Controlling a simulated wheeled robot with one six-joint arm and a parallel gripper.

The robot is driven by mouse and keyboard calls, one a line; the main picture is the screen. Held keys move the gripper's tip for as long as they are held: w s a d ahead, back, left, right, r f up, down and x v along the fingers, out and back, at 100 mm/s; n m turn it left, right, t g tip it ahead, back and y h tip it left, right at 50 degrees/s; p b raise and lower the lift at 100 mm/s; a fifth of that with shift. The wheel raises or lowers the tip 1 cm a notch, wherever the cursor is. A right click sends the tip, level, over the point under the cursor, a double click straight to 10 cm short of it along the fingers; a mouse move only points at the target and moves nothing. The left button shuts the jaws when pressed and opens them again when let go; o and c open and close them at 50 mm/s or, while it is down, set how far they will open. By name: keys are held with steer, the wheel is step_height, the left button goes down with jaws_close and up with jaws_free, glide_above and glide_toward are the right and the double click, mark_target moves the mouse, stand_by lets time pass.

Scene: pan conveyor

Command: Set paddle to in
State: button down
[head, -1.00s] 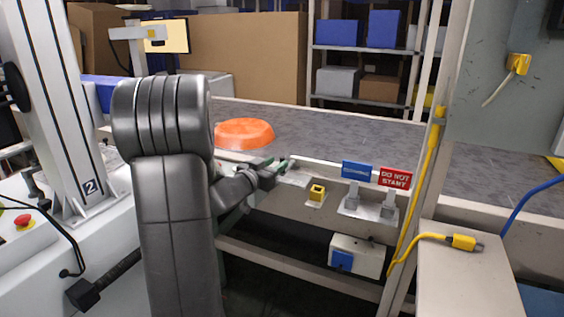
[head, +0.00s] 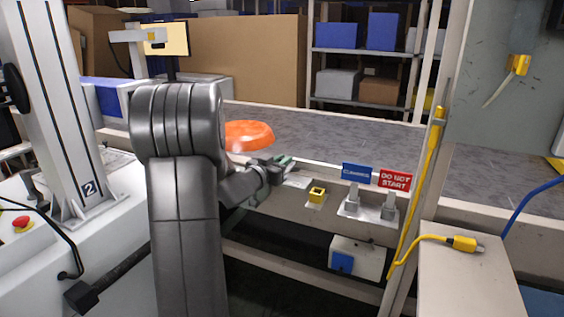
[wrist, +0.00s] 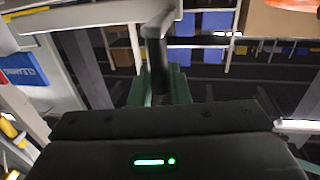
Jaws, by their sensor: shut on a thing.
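In the wrist view a dark grey bar with a bent top, which looks like the paddle's handle (wrist: 157,48), stands between the green fingers of my gripper (wrist: 160,90). The gripper is shut on it. In the head view my gripper (head: 284,162) is at the near edge of the conveyor (head: 330,132), just right of and below an orange pan (head: 248,134). The paddle is too small and too covered by the gripper there to tell which way it is set.
A yellow square fitting (head: 317,193) sits right of my gripper on the conveyor's front.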

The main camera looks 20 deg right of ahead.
steer(key=shift+s+d+f+n+t+y+b, duration=0.15)
steer(key=shift+s+d+n+t+y+b, duration=0.1)
steer(key=shift+n+t+y+b, duration=0.3)
steer(key=shift+s+d+f+n+t+y+b, duration=0.15)
steer(key=shift+s+d+n+t+y+b, duration=0.35)
steer(key=shift+t+b, duration=0.55)
steer(key=shift+s+d+n+y+b, duration=0.25)
steer(key=shift+s+d+n+b, duration=0.15)
steer(key=shift+b, duration=0.3)
steer(key=shift+s+d+r, duration=0.15)
steer(key=shift+d, duration=0.25)
steer(key=shift+s+d+r, duration=0.1)
steer(key=shift+s+d, duration=0.05)
steer(key=shift+d, duration=0.2)
steer(key=shift+s+d, duration=0.25)
steer(key=shift+d, duration=0.65)
steer(key=c, duration=1.4)
jaws_free()
steer(key=shift+s+d, duration=0.15)
steer(key=shift+d, duration=0.05)
steer(key=shift+c, duration=0.2)
steer(key=shift+a, duration=0.1)
